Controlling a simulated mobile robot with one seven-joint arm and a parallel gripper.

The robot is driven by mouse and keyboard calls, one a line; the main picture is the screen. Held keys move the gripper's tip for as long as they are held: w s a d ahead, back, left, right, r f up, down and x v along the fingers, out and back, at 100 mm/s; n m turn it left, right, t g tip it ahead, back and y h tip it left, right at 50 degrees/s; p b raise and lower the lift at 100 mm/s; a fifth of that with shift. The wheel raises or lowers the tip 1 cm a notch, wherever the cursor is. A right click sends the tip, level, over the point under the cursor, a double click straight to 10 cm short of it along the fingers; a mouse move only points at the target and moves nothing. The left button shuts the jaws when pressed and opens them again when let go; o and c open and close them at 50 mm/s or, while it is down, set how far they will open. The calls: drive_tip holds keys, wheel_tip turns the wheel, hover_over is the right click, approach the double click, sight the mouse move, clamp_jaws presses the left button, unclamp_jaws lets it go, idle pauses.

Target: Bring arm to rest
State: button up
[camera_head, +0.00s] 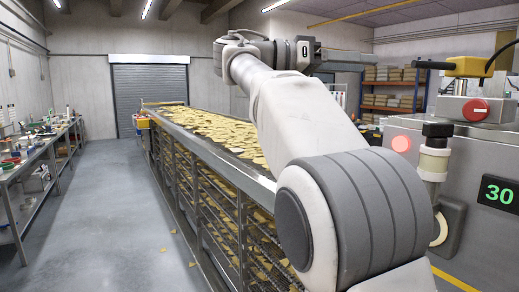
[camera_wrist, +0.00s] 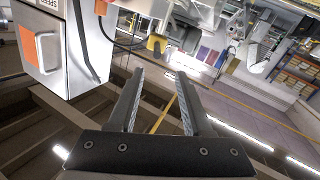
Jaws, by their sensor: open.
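My gripper (camera_wrist: 160,73) shows in the wrist view with its two dark fingers spread apart and nothing between them. The wrist view is tilted, with beams and ceiling lights in the frame. In the head view my arm rises from the lower right and bends back at its far end, above the conveyor's right side. The end of the arm is held in the air there, and its fingers are too small to tell apart. My arm hides part of the conveyor.
A long conveyor (camera_head: 262,181) loaded with yellow chips runs away from me. A bench (camera_head: 22,168) with small items stands on the left. A grey machine with a red button (camera_head: 475,110) and a green "30" display (camera_head: 499,194) is at right. The left floor aisle (camera_head: 105,220) is clear, apart from a few chips.

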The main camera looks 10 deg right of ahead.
drive_tip(key=s+d+f+n+t+y, duration=0.25)
drive_tip(key=f+n+y, duration=0.2)
drive_tip(key=f, duration=0.35)
drive_tip(key=s+d+f+n+t+y, duration=0.1)
drive_tip(key=s+f+n+t+y, duration=0.15)
drive_tip(key=f+n, duration=0.45)
drive_tip(key=s+a+f+n+y, duration=0.2)
drive_tip(key=s+a+f+y, duration=0.3)
drive_tip(key=f, duration=0.7)
drive_tip(key=s+a+f+n+y, duration=0.2)
drive_tip(key=s+a+f+y, duration=0.3)
drive_tip(key=s+a+f, duration=0.4)
drive_tip(key=s+f, duration=0.3)
drive_tip(key=f, duration=0.1)
drive_tip(key=shift+s+a+t+y, duration=0.15)
drive_tip(key=shift+t+y, duration=0.15)
drive_tip(key=shift+y, duration=0.1)
